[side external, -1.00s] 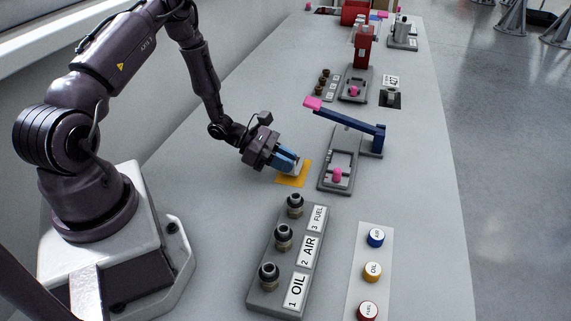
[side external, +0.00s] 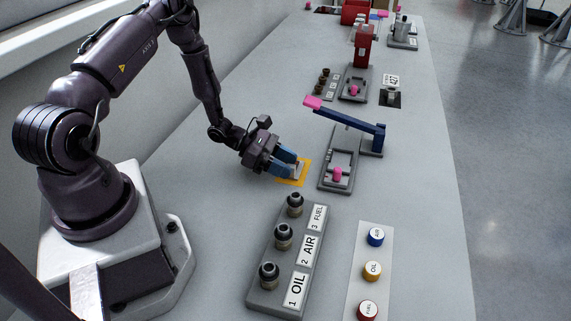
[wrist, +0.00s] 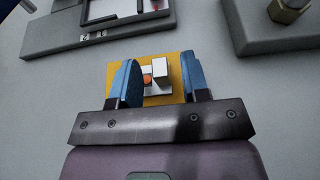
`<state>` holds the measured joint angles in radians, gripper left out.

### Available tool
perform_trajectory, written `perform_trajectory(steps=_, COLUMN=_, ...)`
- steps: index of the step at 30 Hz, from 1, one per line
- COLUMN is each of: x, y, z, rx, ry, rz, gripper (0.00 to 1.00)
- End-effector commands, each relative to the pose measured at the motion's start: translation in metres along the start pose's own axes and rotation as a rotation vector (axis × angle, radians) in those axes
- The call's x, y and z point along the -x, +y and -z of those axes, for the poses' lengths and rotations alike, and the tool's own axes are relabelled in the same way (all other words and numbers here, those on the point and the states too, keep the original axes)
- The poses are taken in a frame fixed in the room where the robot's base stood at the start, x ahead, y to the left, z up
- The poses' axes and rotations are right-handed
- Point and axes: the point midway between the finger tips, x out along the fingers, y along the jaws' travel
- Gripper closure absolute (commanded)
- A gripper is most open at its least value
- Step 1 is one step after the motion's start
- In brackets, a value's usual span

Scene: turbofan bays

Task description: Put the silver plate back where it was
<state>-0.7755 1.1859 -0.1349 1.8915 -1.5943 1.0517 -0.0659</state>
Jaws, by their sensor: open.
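The silver plate (wrist: 152,90) lies on the yellow square (wrist: 175,92) in the wrist view. It has an upright block and a small orange spot on it. In the side view the plate (side external: 297,170) is partly hidden by the fingers, and a bit of the yellow square (side external: 287,181) shows around it. My gripper (wrist: 160,78) is open, low over the yellow square. Its two blue fingers stand on either side of the plate's block, with a visible gap on the right. My gripper (side external: 291,164) reaches in from the left in the side view.
A grey fixture with a pink knob (side external: 337,174) and a blue lever (side external: 345,121) stands just right of the yellow square. A labelled rack (side external: 259,285) and a strip of coloured caps (side external: 372,271) are nearer the camera. Bare table lies left of the rack.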

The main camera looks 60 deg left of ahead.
Motion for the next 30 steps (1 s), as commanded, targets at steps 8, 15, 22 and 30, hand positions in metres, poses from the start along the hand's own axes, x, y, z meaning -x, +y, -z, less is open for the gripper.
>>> perform_trajectory(steps=8, x=0.056, y=0.001, z=0.001, rx=0.0, ry=0.003, rz=-0.007, gripper=0.58)
perform_trajectory(steps=15, x=0.1, y=0.001, z=0.001, rx=0.0, ry=0.002, rz=-0.005, gripper=0.58)
perform_trajectory(steps=22, x=0.117, y=-0.001, z=-0.007, rx=-0.027, ry=0.009, rz=0.017, gripper=0.58)
perform_trajectory(steps=30, x=0.108, y=-0.031, z=-0.102, rx=-0.458, ry=0.148, rz=0.311, gripper=0.58)
